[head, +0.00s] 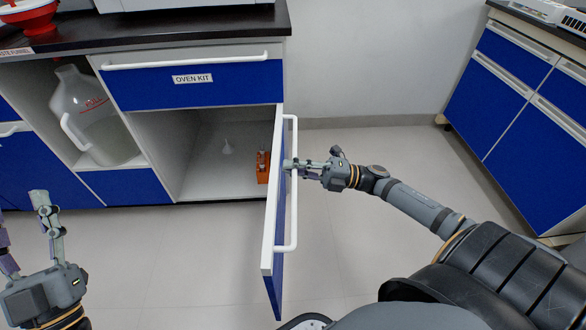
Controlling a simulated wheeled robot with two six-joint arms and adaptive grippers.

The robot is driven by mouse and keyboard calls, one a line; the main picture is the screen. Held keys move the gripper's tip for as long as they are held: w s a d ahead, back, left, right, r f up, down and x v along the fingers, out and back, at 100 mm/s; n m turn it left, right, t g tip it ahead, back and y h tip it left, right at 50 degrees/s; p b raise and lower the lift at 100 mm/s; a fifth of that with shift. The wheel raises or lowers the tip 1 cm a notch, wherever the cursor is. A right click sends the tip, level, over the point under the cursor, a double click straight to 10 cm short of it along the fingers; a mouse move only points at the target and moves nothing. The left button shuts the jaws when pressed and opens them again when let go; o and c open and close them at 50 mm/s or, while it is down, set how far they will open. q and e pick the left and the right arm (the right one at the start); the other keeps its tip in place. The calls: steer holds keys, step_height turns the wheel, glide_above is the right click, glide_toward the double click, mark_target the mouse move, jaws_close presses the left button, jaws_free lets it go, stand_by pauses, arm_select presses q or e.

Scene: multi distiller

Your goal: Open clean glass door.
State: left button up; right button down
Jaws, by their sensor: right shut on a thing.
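The blue cabinet door (279,215) below the drawer labelled OVEN KIT stands swung well outward, seen nearly edge-on. Its hinge side is at the cabinet's right edge. Its long white handle (293,222) is on the right-hand face. My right gripper (294,167) is shut on the handle, in its upper part; the fingertips are partly hidden against the door. My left gripper (22,212) is at the lower left, away from the door, with its fingers apart and nothing between them. One finger is partly cut off by the picture edge.
A large jug (92,118) stands in the left opening. A dark countertop (180,31) runs above. Another blue cabinet (520,120) stands at right. Floor is clear between.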

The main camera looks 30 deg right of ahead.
steer(key=shift+s+f, duration=0.1)
steer(key=shift+f, duration=0.1)
steer(key=c, duration=1.5)
jaws_free()
steer(key=shift+o, duration=0.5)
steer(key=shift+r, duration=0.1)
